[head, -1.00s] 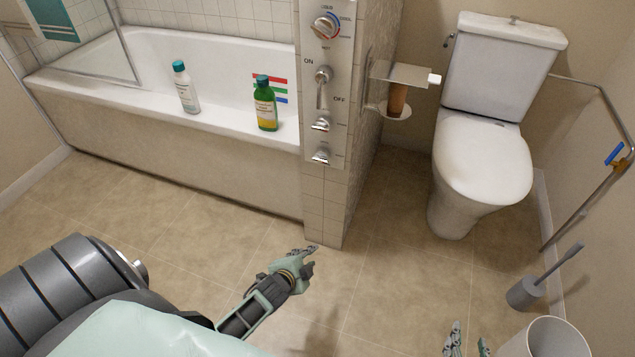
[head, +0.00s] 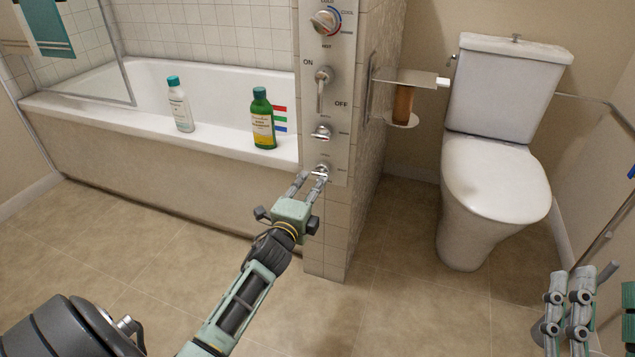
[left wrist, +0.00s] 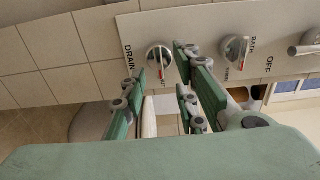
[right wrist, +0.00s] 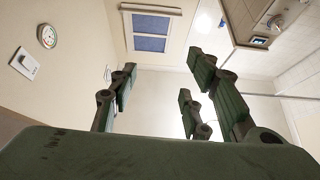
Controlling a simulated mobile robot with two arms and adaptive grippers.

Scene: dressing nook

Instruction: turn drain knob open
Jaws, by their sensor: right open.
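The drain knob (head: 323,169) is the lowest control on the silver panel at the tub's end. In the left wrist view the knob (left wrist: 159,57) shows a red mark beside the word DRAIN. My left gripper (head: 311,181) is open, with its fingertips right at the knob. In the left wrist view its fingers (left wrist: 160,75) stand apart, one to each side of the knob's lower part; I cannot tell whether they touch it. My right gripper (head: 598,285) is open and empty at the lower right of the head view, far from the panel.
Above the drain knob on the panel are another small knob (head: 322,132), the ON/OFF lever (head: 320,92) and a temperature dial (head: 325,21). A white bottle (head: 180,107) and a green bottle (head: 263,120) stand on the tub rim (head: 225,141). A toilet (head: 490,185) is at right.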

